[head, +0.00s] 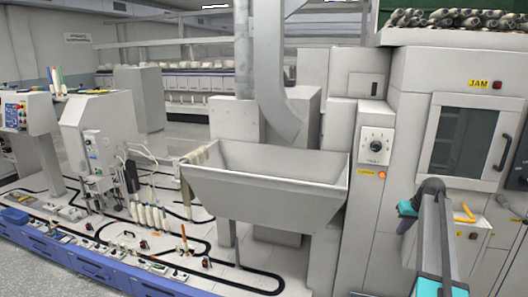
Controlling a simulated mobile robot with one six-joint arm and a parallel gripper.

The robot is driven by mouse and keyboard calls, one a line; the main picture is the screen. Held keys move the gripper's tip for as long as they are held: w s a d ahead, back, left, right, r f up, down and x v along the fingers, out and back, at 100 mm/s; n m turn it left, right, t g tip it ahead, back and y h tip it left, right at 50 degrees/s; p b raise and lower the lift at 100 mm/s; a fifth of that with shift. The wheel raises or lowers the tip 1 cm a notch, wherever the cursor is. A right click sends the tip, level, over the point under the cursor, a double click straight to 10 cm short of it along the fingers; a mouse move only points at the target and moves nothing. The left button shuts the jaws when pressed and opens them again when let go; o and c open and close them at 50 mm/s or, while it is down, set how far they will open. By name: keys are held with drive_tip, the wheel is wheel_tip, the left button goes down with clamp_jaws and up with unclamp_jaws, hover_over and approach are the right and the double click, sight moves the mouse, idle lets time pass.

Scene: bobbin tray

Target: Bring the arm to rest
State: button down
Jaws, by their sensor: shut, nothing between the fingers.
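Part of my arm (434,235) rises from the bottom right of the head view, a grey link with teal joint caps. It stands in front of the tall light-grey machine cabinet (408,120). My gripper's fingers do not show in this view. No object is seen held by the visible part of the arm.
A grey sloped hopper (265,190) stands left of the arm. A conveyor deck (60,190) with several bobbins and a blue front edge runs along the left.

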drive_tip(key=s+a+f+n+g+y, duration=0.15)
drive_tip(key=s+a+f, duration=0.25)
drive_tip(key=a+f, duration=0.9)
drive_tip(key=s+a+f+n+g, duration=0.15)
drive_tip(key=s+a+f, duration=0.25)
drive_tip(key=a+f, duration=0.85)
drive_tip(key=s+a+f+g, duration=0.3)
drive_tip(key=s+a+f, duration=0.45)
drive_tip(key=f, duration=0.25)
drive_tip(key=s+a+f+g, duration=0.1)
drive_tip(key=s+a+f, duration=0.4)
drive_tip(key=s, duration=0.5)
drive_tip(key=s+a+f+g, duration=0.2)
drive_tip(key=s+a+f, duration=0.25)
drive_tip(key=s, duration=0.45)
drive_tip(key=s+f+m+g+h, duration=0.1)
drive_tip(key=s+h, duration=0.1)
drive_tip(key=s, duration=1.5)
